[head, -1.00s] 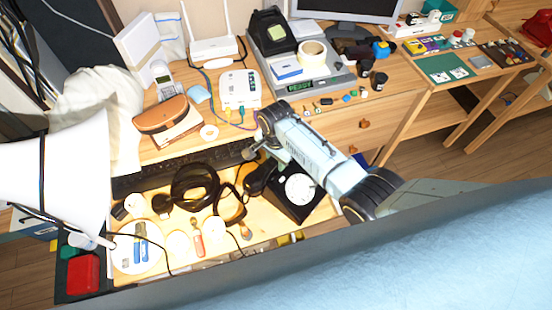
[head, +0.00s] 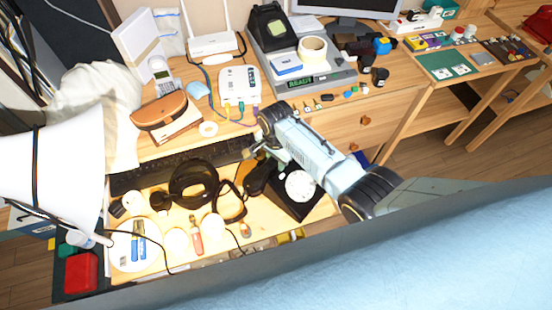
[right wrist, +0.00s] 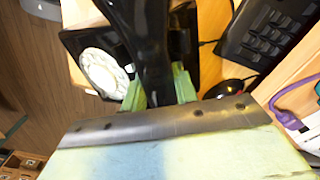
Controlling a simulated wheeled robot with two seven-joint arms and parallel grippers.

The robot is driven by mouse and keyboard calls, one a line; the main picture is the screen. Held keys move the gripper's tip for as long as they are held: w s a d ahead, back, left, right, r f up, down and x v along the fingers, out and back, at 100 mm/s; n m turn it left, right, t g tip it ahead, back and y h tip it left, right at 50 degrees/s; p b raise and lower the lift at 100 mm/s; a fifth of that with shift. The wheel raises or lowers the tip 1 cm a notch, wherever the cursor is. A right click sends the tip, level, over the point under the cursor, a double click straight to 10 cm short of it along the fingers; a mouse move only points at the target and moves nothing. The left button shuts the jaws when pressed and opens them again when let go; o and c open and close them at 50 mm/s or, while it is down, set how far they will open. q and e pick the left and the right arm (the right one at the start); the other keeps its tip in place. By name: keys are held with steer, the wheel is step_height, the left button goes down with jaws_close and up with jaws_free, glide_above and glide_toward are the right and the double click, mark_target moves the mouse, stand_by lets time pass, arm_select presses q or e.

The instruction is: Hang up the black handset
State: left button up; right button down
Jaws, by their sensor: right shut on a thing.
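The black handset (head: 257,179) is in the grip of my right gripper (head: 263,153), at the left side of the black dial phone (head: 302,203). In the right wrist view, the green fingers (right wrist: 159,88) are closed on either side of the handset (right wrist: 149,40). The phone (right wrist: 80,45) with its white dial (right wrist: 104,72) lies beyond the handset there. The handset hides part of the phone, so I cannot tell whether the two touch. My left gripper is not in view.
Black headphones (head: 192,183) and a looped dark cord (head: 231,203) lie left of the phone. A dark keyboard (head: 180,164) lies behind them. A white router (head: 239,87) and a brown case (head: 159,111) stand farther back. A white lamp shade (head: 52,180) fills the left side.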

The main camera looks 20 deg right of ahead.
steer(key=c, duration=1)
jaws_free()
steer(key=shift+s+f, duration=0.1)
step_height(320, 180, up, 14)
steer(key=p, duration=0.3)
steer(key=shift+f, duration=0.15)
steer(key=shift+w, duration=0.2)
